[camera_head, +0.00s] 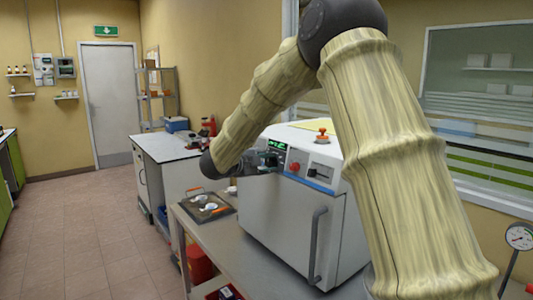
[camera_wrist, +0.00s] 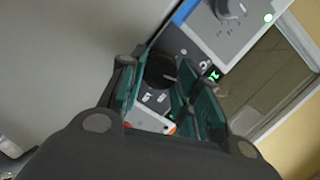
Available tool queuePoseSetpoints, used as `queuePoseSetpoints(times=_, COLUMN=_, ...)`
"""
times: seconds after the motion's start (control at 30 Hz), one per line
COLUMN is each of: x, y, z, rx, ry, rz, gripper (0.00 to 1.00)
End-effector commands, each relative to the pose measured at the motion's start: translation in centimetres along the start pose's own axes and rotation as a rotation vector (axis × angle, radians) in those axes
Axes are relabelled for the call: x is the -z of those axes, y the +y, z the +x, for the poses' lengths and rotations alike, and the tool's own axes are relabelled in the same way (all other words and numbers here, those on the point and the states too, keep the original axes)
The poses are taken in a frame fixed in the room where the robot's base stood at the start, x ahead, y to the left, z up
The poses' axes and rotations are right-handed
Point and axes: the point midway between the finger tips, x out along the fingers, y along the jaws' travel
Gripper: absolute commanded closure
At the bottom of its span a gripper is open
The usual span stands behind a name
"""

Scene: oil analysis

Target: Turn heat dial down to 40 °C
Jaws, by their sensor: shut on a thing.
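The heating unit is a white box (camera_head: 285,222) on a bench, with controls along its upper front. My gripper (camera_head: 264,160) is at the left end of this control panel, beside a green lit display (camera_head: 277,146). In the wrist view my gripper (camera_wrist: 160,88) has its teal fingers on either side of a dark round knob (camera_wrist: 161,70), shut on it. The fingers partly hide the knob, and its setting cannot be read. Another dark dial with a printed scale (camera_wrist: 229,9) is on the panel at the top. The green display (camera_wrist: 214,75) is right of the fingers.
A red knob (camera_head: 294,168) is on the panel, and a red-orange knob (camera_head: 322,135) stands on top of the box. A dark tray (camera_head: 207,208) with small items lies left of the box. A dial gauge (camera_head: 519,236) is at far right. The floor at left is clear.

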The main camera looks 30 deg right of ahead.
Motion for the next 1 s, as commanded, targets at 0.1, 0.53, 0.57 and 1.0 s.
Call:
queuePoseSetpoints(times=0.1, x=0.25, y=-0.49, z=-0.16, rx=-0.024, ry=-0.005, rz=-0.099, gripper=0.91)
queuePoseSetpoints(times=0.53, x=0.10, y=-0.31, z=-0.06, rx=-0.078, ry=-0.019, rz=-0.362, gripper=0.92)
queuePoseSetpoints(times=0.57, x=0.10, y=-0.29, z=-0.05, rx=-0.081, ry=-0.020, rz=-0.373, gripper=0.92)
queuePoseSetpoints(times=1.0, x=0.00, y=-0.02, z=0.05, rx=-0.094, ry=-0.022, rz=-0.440, gripper=0.92)
